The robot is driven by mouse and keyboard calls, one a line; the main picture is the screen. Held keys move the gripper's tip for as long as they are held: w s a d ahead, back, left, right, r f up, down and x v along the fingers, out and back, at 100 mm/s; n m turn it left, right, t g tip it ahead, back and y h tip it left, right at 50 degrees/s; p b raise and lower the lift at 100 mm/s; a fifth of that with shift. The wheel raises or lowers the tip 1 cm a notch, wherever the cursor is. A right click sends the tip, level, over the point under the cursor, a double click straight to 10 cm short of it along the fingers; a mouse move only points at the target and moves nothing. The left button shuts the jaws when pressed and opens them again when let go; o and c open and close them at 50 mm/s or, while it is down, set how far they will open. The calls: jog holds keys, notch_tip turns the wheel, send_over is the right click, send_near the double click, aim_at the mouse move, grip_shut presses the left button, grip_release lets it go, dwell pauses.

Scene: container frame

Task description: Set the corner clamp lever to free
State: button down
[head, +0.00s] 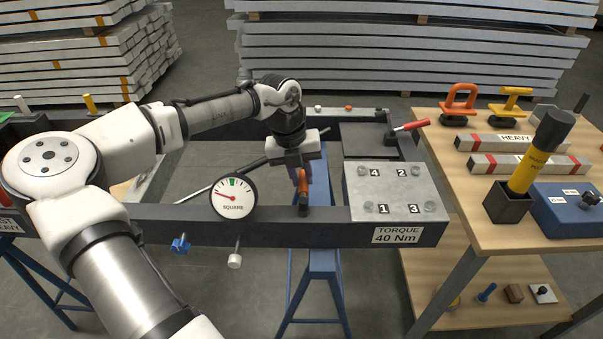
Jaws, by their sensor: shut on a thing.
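A red-handled lever (410,126) sits at the back right corner of the dark frame (270,228), its handle pointing right and slightly up. Another lever, orange with a dark base (303,186), stands upright on the front rail. My gripper (301,172) is above the front rail, pointing down, shut on the top of this orange lever. The fingers partly hide that top, so the exact grip is hard to see. The gripper is well to the left of the red lever and apart from it. No label marks either lever's positions.
A "SQUARE" dial (233,196) stands left of my gripper, and a metal block (394,188) numbered 1 to 4 stands right. A thin rod (215,182) runs diagonally behind my gripper. The right bench (480,232) holds several tools. Blue trestles (318,262) support the frame.

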jog(key=shift+a+r, duration=0.1)
jog(key=shift+s+a+n+t+p, duration=0.3)
jog(key=shift+a+n+p, duration=0.35)
jog(key=shift+n, duration=0.6)
jog(key=shift+s+a+n+t+p, duration=0.25)
jog(key=shift+a+n+p, duration=0.4)
jog(key=shift+n, duration=0.65)
jog(key=shift+s+a+n+t+p, duration=0.15)
jog(key=shift+s+a+n+p, duration=0.35)
jog(key=shift+n, duration=0.75)
jog(key=shift+w+a+y, duration=0.1)
jog(key=shift+a+y, duration=0.15)
jog(key=shift+y, duration=0.05)
jog(key=c, duration=1.3)
grip_release()
